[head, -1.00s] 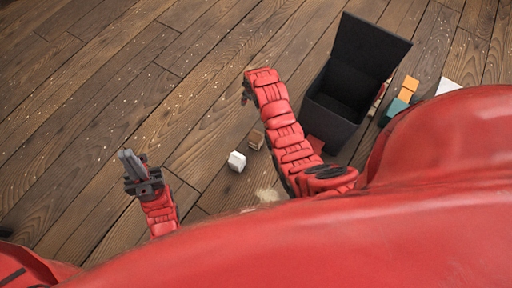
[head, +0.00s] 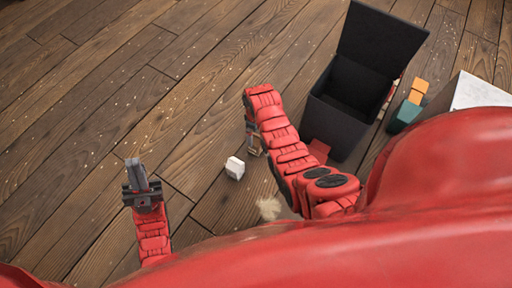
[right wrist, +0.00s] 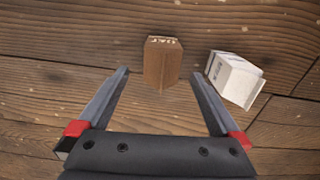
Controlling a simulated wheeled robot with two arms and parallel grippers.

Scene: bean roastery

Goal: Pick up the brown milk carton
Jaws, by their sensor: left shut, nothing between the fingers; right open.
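The brown milk carton (right wrist: 162,64) is on the wooden floor in the right wrist view, just ahead of my right gripper and roughly centred between its two fingertips. My right gripper (right wrist: 161,77) is open and empty. In the head view my right gripper (head: 252,140) points down at the floor, and the brown carton there is hard to tell apart from it. A white carton (right wrist: 236,78) lies just right of the brown one; it also shows in the head view (head: 235,168). My left gripper (head: 137,174) is shut and empty at the left, away from both cartons.
A black open-lidded box (head: 345,107) stands to the right of my right arm. A teal block (head: 404,116), an orange block (head: 418,91) and a white-topped box (head: 478,92) are farther right. The plank floor at the left and back is clear.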

